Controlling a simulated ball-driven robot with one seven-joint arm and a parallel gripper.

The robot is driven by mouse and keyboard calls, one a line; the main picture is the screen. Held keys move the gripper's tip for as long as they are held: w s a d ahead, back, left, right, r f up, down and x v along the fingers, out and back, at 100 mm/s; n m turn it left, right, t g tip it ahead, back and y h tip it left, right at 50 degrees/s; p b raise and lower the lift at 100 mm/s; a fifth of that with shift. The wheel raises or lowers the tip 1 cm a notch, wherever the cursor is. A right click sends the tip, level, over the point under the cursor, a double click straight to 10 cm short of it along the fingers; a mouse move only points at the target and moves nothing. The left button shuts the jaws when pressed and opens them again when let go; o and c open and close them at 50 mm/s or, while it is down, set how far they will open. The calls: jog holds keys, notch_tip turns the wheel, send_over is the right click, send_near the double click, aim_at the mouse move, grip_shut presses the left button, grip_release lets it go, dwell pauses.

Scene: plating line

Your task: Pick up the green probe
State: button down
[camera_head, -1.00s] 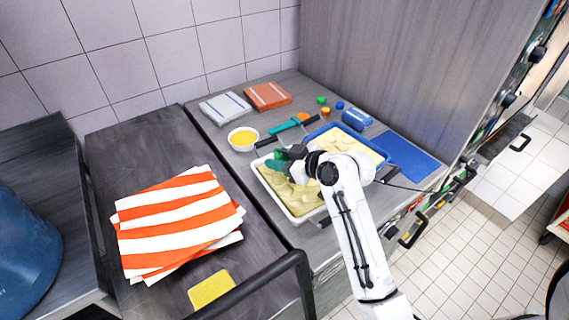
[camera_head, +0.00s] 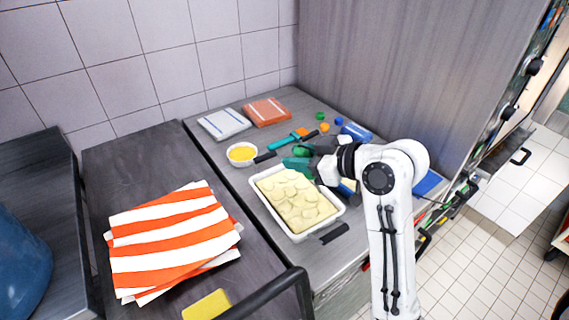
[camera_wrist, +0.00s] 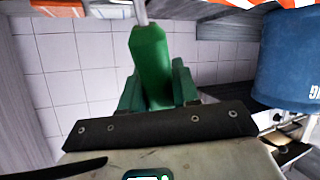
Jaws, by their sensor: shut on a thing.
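The green probe (camera_wrist: 150,55) shows close up in the wrist view. Its green handle sits between the two green fingers of my gripper (camera_wrist: 158,88), which is shut on it. A thin grey shaft extends from the handle toward the top edge. In the head view my gripper (camera_head: 299,158) is above the far end of the white tray, and the green probe (camera_head: 302,150) shows small at its fingers. The probe's tip cannot be made out there.
The white tray (camera_head: 286,233) holds pale sliced food. Striped cloths (camera_head: 170,240) cover part of the left counter. My arm hides most of the blue tray.

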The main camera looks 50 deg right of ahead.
jog(key=s, duration=0.1)
jog(key=s+r+p, duration=0.1)
jog(key=r, duration=0.1)
jog(key=shift+s+a+p, duration=0.25)
jog(key=shift+s+p, duration=0.15)
jog(key=p+v, duration=0.2)
jog(key=p, duration=0.1)
jog(key=p+v, duration=0.2)
jog(key=p, duration=0.1)
jog(key=shift+s+a+f+p, duration=0.1)
jog(key=shift+a+f+p, duration=0.1)
jog(key=shift+a+p, duration=0.2)
